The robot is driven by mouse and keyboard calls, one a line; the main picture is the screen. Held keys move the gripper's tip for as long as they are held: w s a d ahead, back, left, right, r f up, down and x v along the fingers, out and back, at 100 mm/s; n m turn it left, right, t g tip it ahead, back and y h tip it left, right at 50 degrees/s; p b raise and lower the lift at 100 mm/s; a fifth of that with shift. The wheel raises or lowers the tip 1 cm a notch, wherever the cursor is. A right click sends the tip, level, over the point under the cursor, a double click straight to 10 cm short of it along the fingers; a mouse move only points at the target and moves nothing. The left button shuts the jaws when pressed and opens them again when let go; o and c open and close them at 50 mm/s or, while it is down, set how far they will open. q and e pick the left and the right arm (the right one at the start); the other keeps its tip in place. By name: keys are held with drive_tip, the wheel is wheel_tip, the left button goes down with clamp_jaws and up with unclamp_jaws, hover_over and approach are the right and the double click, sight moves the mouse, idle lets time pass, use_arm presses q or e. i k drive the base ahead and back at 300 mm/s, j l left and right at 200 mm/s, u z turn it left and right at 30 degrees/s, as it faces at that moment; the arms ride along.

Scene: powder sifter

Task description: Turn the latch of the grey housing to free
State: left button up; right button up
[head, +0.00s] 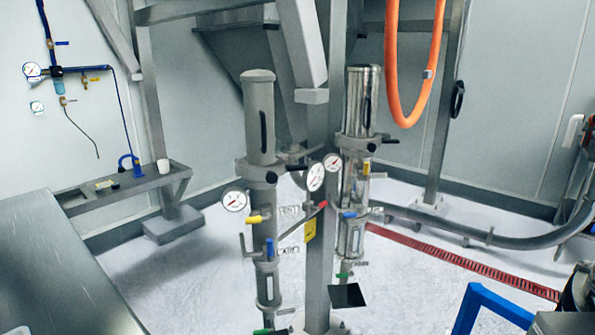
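Two upright cylindrical housings stand at the middle of the head view. The left one is a matt grey housing (259,125) with a dark vertical slot. The right one is a shiny metal housing (359,105). A dark knob (271,177) sits on the collar under the grey housing; I cannot tell whether it is the latch or how it is turned. A yellow-handled valve (258,218) and a blue handle (270,248) are lower on the same column. Neither of my grippers is in view.
A metal table (60,270) fills the lower left. A grey shelf (130,185) is at the left wall. An orange hose (394,90) hangs right of the housings. A red floor grating (470,265) and a blue frame (490,305) are at right. Pale floor (180,275) is clear.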

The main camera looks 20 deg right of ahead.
sight(295, 166)
drive_tip(key=i+j, duration=0.25)
drive_tip(key=j, duration=0.15)
drive_tip(key=i+j+z, duration=0.1)
drive_tip(key=i+j, duration=0.15)
drive_tip(key=i+j+z, duration=0.1)
drive_tip(key=i+j, duration=0.15)
drive_tip(key=j, duration=0.3)
